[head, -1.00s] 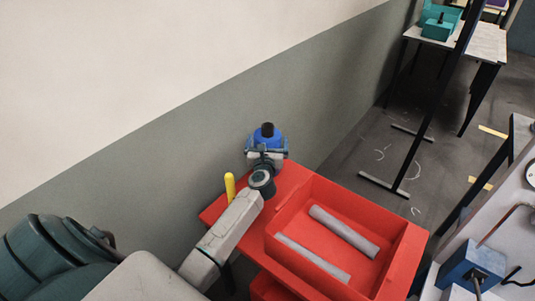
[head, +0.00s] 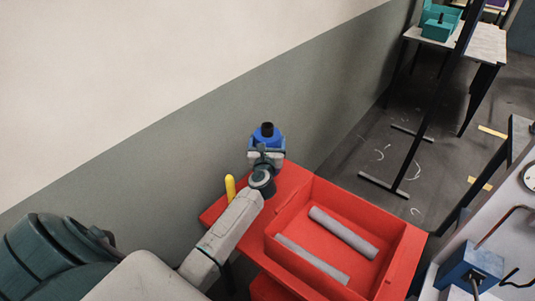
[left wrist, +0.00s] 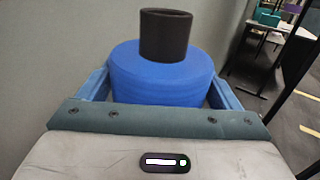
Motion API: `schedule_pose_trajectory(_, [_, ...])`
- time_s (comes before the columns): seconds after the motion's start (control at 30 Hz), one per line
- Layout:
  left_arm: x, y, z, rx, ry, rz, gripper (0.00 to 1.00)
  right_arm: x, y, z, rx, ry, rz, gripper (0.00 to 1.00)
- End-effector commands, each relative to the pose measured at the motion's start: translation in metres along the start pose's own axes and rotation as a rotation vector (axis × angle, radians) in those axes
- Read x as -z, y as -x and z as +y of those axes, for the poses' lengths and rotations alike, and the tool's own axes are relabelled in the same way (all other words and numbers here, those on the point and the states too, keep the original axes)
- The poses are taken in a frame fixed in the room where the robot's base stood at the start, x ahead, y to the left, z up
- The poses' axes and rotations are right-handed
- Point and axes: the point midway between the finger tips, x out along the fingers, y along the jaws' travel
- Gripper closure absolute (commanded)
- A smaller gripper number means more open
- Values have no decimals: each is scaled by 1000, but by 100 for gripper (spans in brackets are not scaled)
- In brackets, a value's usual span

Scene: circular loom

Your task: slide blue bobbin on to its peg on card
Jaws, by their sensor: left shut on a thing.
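The blue bobbin (head: 267,139) has a black core sticking up from its top. My left gripper (head: 266,150) is shut on the blue bobbin and holds it upright over the far end of the red cart, near the wall. In the left wrist view the blue bobbin (left wrist: 162,76) sits between the two fingers, with its black core up. The bobbin's underside is hidden. I see no card or blue peg that I can make out. My right gripper is not in view.
A red tray (head: 405,262) with two grey rods stands on the red cart. A yellow peg (head: 230,187) stands at the cart's left edge. A white panel with a blue box (head: 474,268) is at the lower right. A table (head: 485,45) with a teal bin stands far back.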

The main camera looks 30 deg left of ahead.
Motion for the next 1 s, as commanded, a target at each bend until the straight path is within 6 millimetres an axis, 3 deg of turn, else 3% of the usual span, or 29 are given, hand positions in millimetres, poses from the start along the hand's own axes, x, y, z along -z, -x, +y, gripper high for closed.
schedule_pose_trajectory(0.17, [-8, 0, 0, 1, 1, -4, 69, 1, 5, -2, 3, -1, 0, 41])
schedule_pose_trajectory(1.0, [-93, 0, 0, 1, 1, -4, 69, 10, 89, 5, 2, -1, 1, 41])
